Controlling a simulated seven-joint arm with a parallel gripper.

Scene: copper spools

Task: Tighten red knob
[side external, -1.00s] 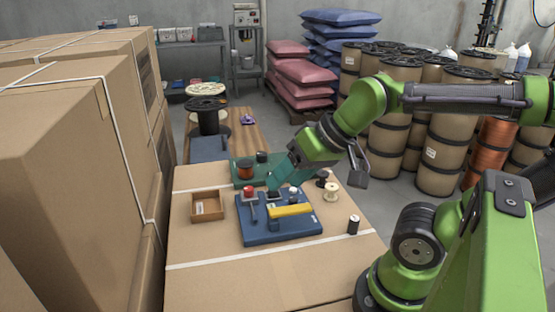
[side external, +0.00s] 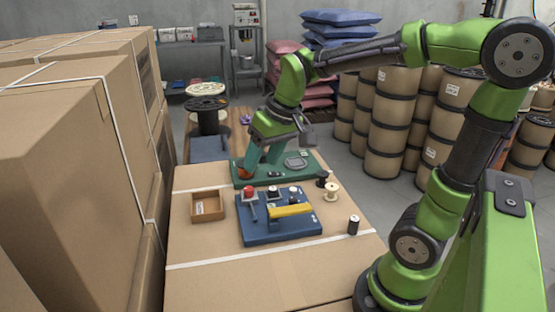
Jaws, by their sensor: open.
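The red knob (side external: 249,190) sits at the back left of the blue board (side external: 262,232), with a grey bar in front of it. Two dark knobs with pale tops (side external: 272,193) stand to its right, and a yellow bar (side external: 291,210) lies across the board's front right. My gripper (side external: 257,166) is open, pointing down over the green board (side external: 306,174) behind the blue one. It is apart from the red knob. Its left finger is beside an orange-copper spool (side external: 240,168) and partly covers it; I cannot tell whether they touch.
A dark spool (side external: 322,179), a cream spool (side external: 331,191) and a black-and-white spool (side external: 353,225) stand to the right. Tall cartons (side external: 75,170) wall the left side. The cardboard surface in front is clear.

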